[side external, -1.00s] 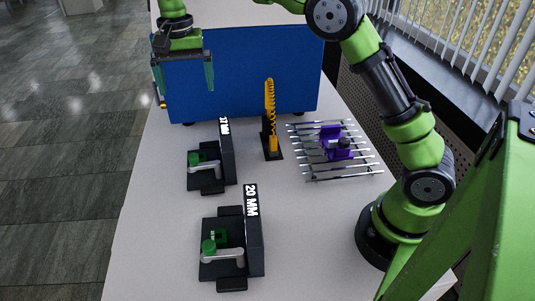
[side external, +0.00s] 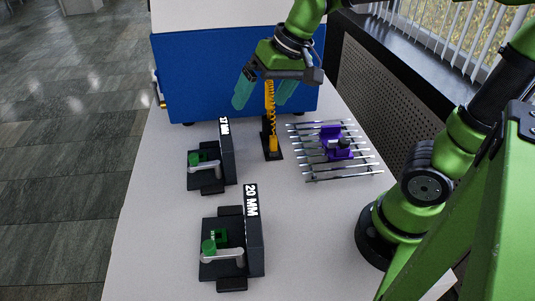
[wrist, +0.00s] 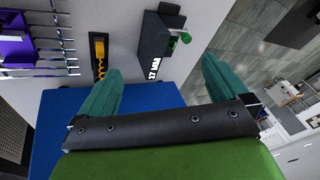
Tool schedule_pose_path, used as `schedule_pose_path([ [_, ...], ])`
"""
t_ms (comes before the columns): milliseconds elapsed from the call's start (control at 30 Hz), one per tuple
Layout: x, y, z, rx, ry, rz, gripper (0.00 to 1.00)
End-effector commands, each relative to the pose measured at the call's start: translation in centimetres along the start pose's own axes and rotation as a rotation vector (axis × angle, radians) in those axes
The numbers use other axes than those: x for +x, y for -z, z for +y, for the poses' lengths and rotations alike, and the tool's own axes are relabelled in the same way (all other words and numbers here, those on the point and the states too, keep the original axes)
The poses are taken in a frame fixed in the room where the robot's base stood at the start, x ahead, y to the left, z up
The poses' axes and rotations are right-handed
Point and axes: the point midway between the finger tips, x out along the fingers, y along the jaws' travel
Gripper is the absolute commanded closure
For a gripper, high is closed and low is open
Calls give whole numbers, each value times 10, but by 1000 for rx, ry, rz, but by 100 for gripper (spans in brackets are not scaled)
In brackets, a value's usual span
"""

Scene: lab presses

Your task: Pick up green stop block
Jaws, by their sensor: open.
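Two black presses stand on the table. The press marked 20 MM (side external: 255,240) is nearer, with a small green block (side external: 221,236) and a green knob (side external: 208,247) on its lever. The farther press (side external: 227,160) has a similar green part (side external: 194,159); its label number is hard to read. I cannot tell which green piece is the stop block. The farther press also shows in the wrist view (wrist: 155,36). My gripper (side external: 262,103) is open and empty, raised near the yellow-orange coil; its teal fingers are spread in the wrist view (wrist: 162,65).
A yellow-orange coil stand (side external: 270,115) is upright behind the presses. A metal rod rack (side external: 355,170) with a purple part (side external: 330,138) lies to its right. A big blue box (side external: 200,80) closes off the back. The table's left front is clear.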

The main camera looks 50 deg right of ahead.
Motion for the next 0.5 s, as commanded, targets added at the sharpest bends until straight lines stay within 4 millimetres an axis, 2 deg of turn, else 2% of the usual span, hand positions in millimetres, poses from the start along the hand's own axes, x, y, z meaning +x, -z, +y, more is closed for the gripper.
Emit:
schedule_pose_path([
  [33,-6,-18,8,-5,19,37,0],
  [200,-14,-59,28,-5,60,131,0],
  [367,-23,-75,36,8,78,184,0],
  [500,-31,-72,36,10,86,216,21],
])
